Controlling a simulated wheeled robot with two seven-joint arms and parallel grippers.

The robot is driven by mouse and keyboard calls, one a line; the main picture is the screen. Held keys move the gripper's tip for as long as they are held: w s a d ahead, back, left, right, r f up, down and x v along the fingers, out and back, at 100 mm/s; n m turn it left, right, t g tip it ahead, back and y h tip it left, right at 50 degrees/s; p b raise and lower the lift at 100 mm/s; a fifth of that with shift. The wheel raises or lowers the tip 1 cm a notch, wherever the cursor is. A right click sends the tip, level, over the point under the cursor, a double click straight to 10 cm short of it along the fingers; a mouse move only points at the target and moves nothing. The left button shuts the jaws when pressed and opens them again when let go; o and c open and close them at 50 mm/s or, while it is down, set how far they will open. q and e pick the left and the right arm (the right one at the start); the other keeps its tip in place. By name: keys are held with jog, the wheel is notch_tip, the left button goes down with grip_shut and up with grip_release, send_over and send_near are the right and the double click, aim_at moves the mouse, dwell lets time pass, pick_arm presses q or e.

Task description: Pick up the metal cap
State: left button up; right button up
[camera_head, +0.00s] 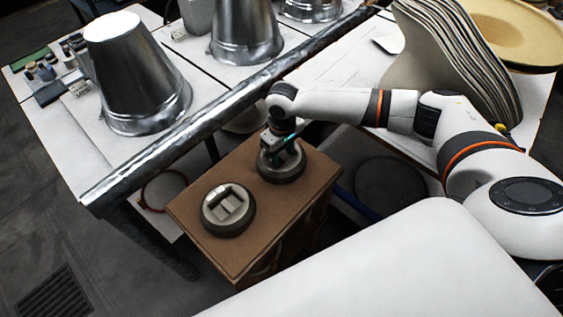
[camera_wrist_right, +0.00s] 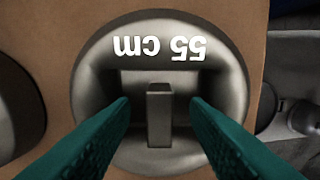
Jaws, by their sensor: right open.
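A round grey metal cap (camera_head: 285,174) with a raised middle bar sits on the far end of a brown box top (camera_head: 205,245). In the right wrist view the cap (camera_wrist_right: 235,85) shows "55 cm" upside down. My right gripper (camera_head: 283,143) is right over this cap, pointing down. Its green fingers are open, one on each side of the bar, with gaps visible between bar and fingers (camera_wrist_right: 160,104). A second similar cap (camera_head: 228,210) sits nearer on the same box; its edge shows at the left of the wrist view (camera_wrist_right: 18,110). My left gripper is not in view.
A long metal bar (camera_head: 225,88) crosses behind the box. Metal buckets (camera_head: 135,80) stand on the white table beyond it. Stacked grey sheets (camera_head: 450,55) and a yellow round hat-like piece (camera_head: 505,30) lie at the upper right. Open floor (camera_head: 130,280) lies at the lower left.

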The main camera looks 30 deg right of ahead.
grip_shut()
dwell(1.3)
jog(key=shift+r, duration=0.15)
